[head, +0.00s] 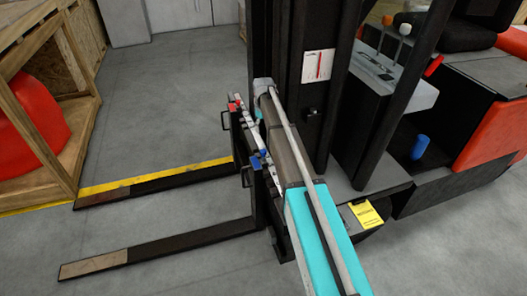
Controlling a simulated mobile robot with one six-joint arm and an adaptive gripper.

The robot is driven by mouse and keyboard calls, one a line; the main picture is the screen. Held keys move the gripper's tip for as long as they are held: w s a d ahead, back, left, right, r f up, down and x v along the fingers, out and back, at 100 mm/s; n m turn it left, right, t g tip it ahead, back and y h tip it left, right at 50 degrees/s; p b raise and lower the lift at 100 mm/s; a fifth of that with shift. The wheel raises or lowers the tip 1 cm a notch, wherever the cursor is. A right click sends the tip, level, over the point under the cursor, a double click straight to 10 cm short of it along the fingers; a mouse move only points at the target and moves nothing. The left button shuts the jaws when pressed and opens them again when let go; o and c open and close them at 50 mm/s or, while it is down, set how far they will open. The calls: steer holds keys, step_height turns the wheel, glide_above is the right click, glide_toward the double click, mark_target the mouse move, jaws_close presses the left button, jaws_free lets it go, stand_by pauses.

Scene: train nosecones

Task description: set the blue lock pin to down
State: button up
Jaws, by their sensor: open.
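The blue lock pin (258,160) is a small blue piece on the fork carriage, near its lower fork. It sits close to the left side of my arm, and whether it is up or down is too small to tell. A similar red pin (234,104) is farther up the same carriage. My arm reaches from the bottom right up along the carriage, with its far end near the top of the carriage. The fingers of my gripper do not show; the arm or the carriage hides them.
The dark fork carriage (246,150) holds two long forks (165,243) reaching left over the grey floor. The black mast (345,90) stands close right of my arm. A wooden crate (60,150) with a red dome (35,115) stands at left. Floor between the forks is clear.

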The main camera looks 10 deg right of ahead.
mark_target(263, 151)
steer(key=shift+f, duration=0.15)
step_height(263, 151, down, 14)
steer(key=b, duration=1.3)
steer(key=shift+a+r+b, duration=0.1)
steer(key=shift+r+b, duration=0.15)
steer(key=shift+b, duration=0.05)
jaws_close()
stand_by(0.3)
